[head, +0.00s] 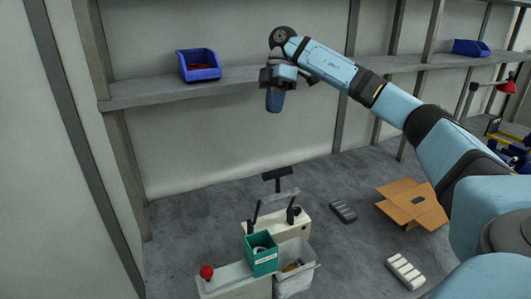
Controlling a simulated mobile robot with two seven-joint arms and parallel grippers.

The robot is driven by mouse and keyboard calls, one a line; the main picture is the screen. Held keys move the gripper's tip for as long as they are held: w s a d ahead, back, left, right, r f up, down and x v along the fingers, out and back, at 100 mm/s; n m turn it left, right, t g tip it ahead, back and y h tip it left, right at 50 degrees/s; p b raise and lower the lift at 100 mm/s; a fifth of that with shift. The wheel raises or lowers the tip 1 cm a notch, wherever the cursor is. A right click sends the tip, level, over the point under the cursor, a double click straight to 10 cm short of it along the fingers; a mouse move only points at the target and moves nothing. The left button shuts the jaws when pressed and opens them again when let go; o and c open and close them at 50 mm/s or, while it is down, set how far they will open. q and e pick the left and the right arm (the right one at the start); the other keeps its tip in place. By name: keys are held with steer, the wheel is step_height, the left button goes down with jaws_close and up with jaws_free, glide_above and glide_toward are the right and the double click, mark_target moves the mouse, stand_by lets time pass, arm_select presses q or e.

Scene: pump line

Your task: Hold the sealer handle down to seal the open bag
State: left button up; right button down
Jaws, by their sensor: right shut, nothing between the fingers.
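The sealer (291,226) looks like a cream body with dark upright arms, low in the middle of the head view. Its black T-shaped handle (277,175) stands raised above the body. I cannot clearly make out an open bag at the sealer. My right gripper (275,103) is shut and empty. In the picture it is well above the handle, in front of the wall and shelf, and apart from the sealer. My left gripper is not in view.
A teal box (261,262) and a grey bin (296,282) stand in front of the sealer. A red knob (207,272) is to their left. An open cardboard box (412,205) lies on the right. A blue bin (199,66) sits on the shelf (140,92).

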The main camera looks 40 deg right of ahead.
arm_select(q)
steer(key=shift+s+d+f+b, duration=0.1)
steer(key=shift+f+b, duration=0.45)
steer(key=shift+b, duration=0.1)
arm_select(e)
steer(key=s+x, duration=0.2)
steer(key=x, duration=1.1)
steer(key=shift+s+r, duration=0.2)
steer(key=shift+s, duration=0.05)
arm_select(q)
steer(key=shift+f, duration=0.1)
